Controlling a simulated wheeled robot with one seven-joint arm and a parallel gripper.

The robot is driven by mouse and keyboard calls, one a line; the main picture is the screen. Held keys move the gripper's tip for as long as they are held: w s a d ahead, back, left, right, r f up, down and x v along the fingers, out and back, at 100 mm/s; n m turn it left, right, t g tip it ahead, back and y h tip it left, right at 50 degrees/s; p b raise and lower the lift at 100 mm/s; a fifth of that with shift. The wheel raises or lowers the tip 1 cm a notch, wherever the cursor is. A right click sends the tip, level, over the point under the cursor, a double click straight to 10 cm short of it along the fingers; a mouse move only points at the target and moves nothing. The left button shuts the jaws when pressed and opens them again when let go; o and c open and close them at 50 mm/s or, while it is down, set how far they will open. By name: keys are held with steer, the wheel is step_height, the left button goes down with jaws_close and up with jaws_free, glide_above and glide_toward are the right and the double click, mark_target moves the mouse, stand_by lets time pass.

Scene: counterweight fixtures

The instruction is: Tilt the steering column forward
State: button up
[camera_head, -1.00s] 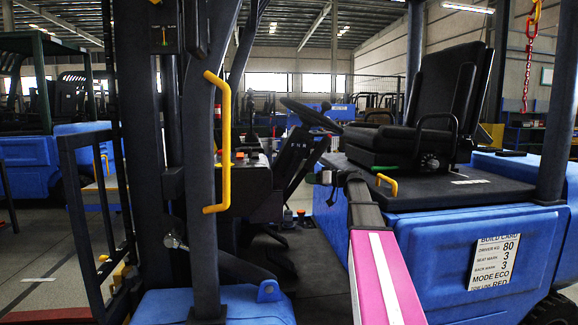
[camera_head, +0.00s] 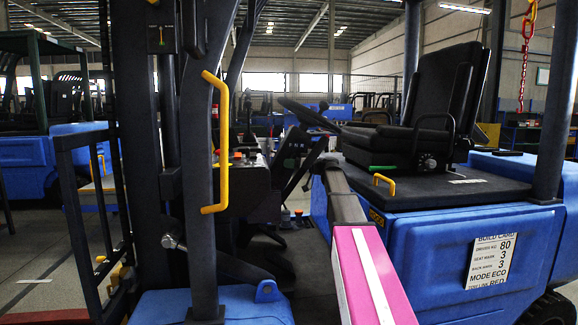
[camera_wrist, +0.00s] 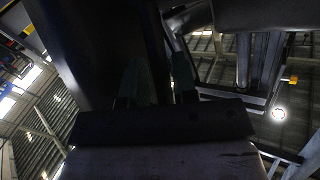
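The steering column (camera_head: 293,160) is a dark upright unit in the blue forklift's cab, topped by a black steering wheel (camera_head: 308,114) that tilts toward the seat. My pink and grey arm reaches into the cab from the lower right and ends just right of the column. My gripper is small and partly hidden there in the head view. In the wrist view my gripper (camera_wrist: 159,62) shows two dark greenish fingers a little apart. A dark surface lies behind and between them; I cannot tell whether they touch it.
The black seat (camera_head: 430,115) stands right of the wheel. A yellow grab handle (camera_head: 226,140) on the front pillar is left of the column. A sign (camera_head: 491,261) hangs on the blue body. A small yellow handle (camera_head: 384,184) is beside the seat.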

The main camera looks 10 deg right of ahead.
mark_target(278, 159)
steer(key=shift+w+a, duration=0.15)
steer(key=shift+a, duration=0.15)
jaws_close()
steer(key=shift+n+h, duration=0.3)
steer(key=shift+h, duration=0.1)
steer(key=shift+a+r, duration=0.35)
steer(key=shift+a, duration=0.45)
steer(key=shift+a+r, duration=0.4)
steer(key=shift+a, duration=0.35)
steer(key=shift+a+r, duration=0.35)
steer(key=shift+a, duration=0.45)
jaws_free()
steer(key=shift+d, duration=0.1)
